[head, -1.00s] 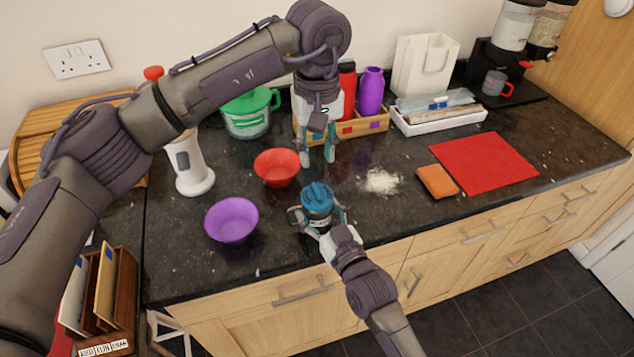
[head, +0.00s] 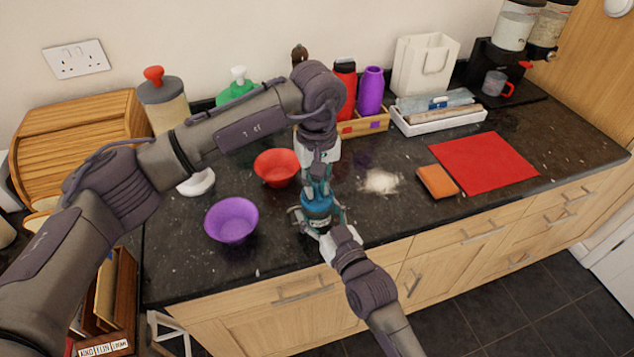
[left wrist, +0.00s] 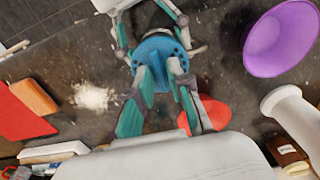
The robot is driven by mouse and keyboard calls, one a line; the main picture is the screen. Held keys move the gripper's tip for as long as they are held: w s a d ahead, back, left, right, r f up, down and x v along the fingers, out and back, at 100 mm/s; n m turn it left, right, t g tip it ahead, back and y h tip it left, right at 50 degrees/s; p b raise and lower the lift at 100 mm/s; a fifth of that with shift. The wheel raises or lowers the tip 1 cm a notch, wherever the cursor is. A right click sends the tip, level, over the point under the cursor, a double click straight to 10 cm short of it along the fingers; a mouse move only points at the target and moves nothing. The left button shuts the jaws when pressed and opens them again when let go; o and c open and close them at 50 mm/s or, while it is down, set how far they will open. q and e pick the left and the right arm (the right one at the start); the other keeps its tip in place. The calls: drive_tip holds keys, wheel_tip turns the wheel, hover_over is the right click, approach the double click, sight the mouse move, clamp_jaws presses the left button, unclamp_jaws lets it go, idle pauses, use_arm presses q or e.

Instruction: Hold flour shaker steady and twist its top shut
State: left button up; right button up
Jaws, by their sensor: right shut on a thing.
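The flour shaker (head: 316,212), blue with a dark teal top, stands upright near the counter's front edge. My right gripper (head: 319,220) is shut around its body from the front. My left gripper (head: 318,184) points down from above, right over the shaker's top. In the left wrist view the shaker's blue top (left wrist: 158,51), with dark holes, shows beyond the left fingers (left wrist: 161,74). These fingers are apart, with a gap between them, and their tips overlap the top in the picture. Whether they touch it I cannot tell.
A purple bowl (head: 231,220) stands left of the shaker, and a red bowl (head: 277,167) behind it. Spilled flour (head: 381,181) lies to the right, then an orange sponge (head: 437,181) and a red mat (head: 484,162). A wooden crate (head: 364,125) with bottles stands behind.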

use_arm(q)
clamp_jaws()
drive_tip(key=shift+n, duration=0.3)
drive_tip(key=n, duration=0.3)
drive_tip(key=shift+n, duration=0.4)
drive_tip(key=n, duration=0.9)
drive_tip(key=shift+n, duration=2.2)
drive_tip(key=shift+o, duration=2.2)
unclamp_jaws()
